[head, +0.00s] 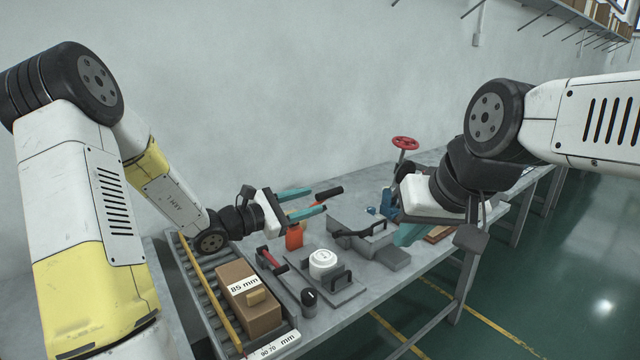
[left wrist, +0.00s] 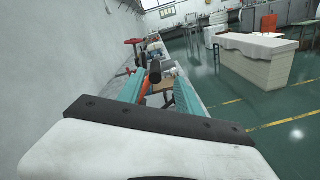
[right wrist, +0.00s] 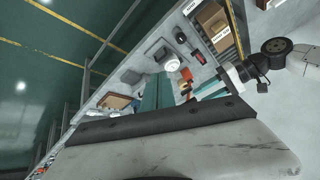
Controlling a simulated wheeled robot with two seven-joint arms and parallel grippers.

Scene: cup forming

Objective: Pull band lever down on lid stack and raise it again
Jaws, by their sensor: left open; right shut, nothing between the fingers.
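A white round lid stack (head: 323,260) sits on a grey block on the bench; it also shows in the right wrist view (right wrist: 172,66). Behind it stands an orange part (head: 294,236) beside a black-gripped lever (head: 329,193). I cannot tell which lever is the band lever. My left gripper (head: 318,199) is open, its teal fingers pointing at the black grip. In the left wrist view the black grip (left wrist: 155,70) appears between the fingertips; contact cannot be told. My right gripper (head: 405,236) is shut and empty over the bench's right part, partly hidden by its own wrist.
A cardboard box (head: 250,310) marked 85 mm rests on a roller tray at the front left. A grey block with a black handle (head: 358,232) and a red handwheel (head: 405,142) stand farther back.

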